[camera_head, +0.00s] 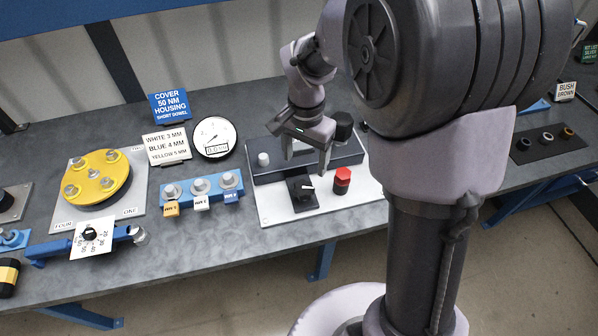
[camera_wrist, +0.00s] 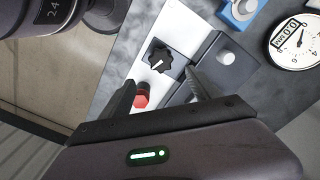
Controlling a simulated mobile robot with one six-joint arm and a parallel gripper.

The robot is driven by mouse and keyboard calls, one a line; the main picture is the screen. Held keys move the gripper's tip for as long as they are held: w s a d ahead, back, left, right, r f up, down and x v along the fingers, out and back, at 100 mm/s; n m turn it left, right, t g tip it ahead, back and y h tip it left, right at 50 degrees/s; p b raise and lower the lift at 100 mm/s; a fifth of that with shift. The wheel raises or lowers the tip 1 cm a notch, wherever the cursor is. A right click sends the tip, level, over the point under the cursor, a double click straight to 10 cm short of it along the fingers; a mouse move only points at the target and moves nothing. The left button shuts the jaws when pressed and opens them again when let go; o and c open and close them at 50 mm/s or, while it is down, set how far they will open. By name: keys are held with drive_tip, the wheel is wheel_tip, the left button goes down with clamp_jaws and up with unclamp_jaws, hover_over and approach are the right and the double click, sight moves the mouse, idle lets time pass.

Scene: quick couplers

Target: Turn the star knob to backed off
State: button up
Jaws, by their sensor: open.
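The star knob (camera_head: 302,188) is black and lobed, with a white pointer, on the white front part of a panel (camera_head: 270,210). In the wrist view the star knob (camera_wrist: 159,60) lies just past the fingertips, and its pointer aims toward the lower left of the picture. My gripper (camera_head: 306,166) hangs above the panel, slightly behind the knob in the head view. Its two fingers (camera_wrist: 160,82) are apart with nothing held, and they do not appear to touch the knob.
A red knob (camera_head: 342,177) stands close to the right of the star knob; it also shows near one finger in the wrist view (camera_wrist: 141,97). A raised grey box (camera_head: 275,174) runs along the panel's back. A blue block (camera_head: 182,189) and a dial gauge (camera_head: 213,137) stand to the left.

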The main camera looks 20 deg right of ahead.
sight(304, 187)
wheel_tip(304, 187, down, 11)
drive_tip(key=b, duration=0.3)
drive_tip(key=shift+w, duration=0.1)
drive_tip(key=c, duration=1.4)
